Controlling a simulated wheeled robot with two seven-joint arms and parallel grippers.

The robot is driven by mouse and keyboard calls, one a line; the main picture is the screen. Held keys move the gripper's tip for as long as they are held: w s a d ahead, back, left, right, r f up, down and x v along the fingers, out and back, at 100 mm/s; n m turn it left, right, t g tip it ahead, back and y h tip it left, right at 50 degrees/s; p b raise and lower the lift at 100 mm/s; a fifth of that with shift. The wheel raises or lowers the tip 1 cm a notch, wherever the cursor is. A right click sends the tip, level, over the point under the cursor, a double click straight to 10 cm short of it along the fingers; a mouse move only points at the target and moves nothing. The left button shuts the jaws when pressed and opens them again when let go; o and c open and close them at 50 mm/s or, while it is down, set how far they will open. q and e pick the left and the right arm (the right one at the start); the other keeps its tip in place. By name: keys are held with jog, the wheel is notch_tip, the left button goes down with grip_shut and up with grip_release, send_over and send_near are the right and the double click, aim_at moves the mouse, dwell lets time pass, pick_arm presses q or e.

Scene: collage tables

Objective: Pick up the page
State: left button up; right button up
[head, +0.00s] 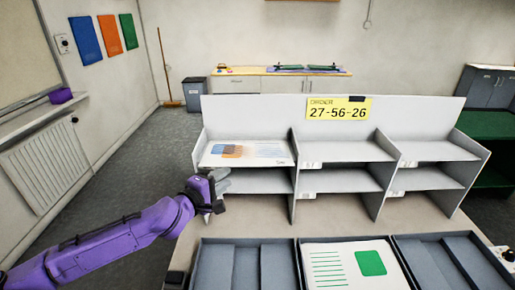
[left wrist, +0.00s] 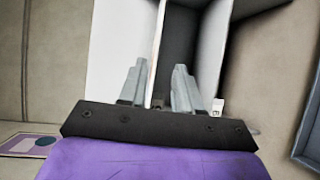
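A white page (head: 270,154) with a brown and blue picture lies in the upper left compartment of the grey shelf unit (head: 420,150). Another page (head: 325,251), with green lines and a green square, lies in the middle front tray. My left gripper (head: 222,181) is at the front of the left compartments, close to the first page's near edge. In the left wrist view its fingers (left wrist: 158,85) are apart, with a pale sheet-like surface and its edge beyond them. I cannot tell whether they touch it. A small part at the right edge may be my right gripper (head: 506,254); its fingers are unclear.
Dark trays (head: 230,265) line the table's front; the right one (head: 435,265) looks empty. A yellow sign (head: 338,108) reading 27-56-26 tops the shelf unit. The other shelf compartments look empty. Upright dividers separate them.

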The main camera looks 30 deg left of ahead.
aim_at(241, 165)
pick_arm(q)
jog(key=w, duration=0.2)
jog(key=w+b, duration=0.1)
jog(key=w, duration=0.2)
jog(key=w+f+b, duration=0.1)
jog(key=w, duration=0.2)
jog(key=shift+d, duration=0.1)
jog(key=shift+w, duration=0.45)
jog(key=shift+r, duration=0.1)
grip_shut()
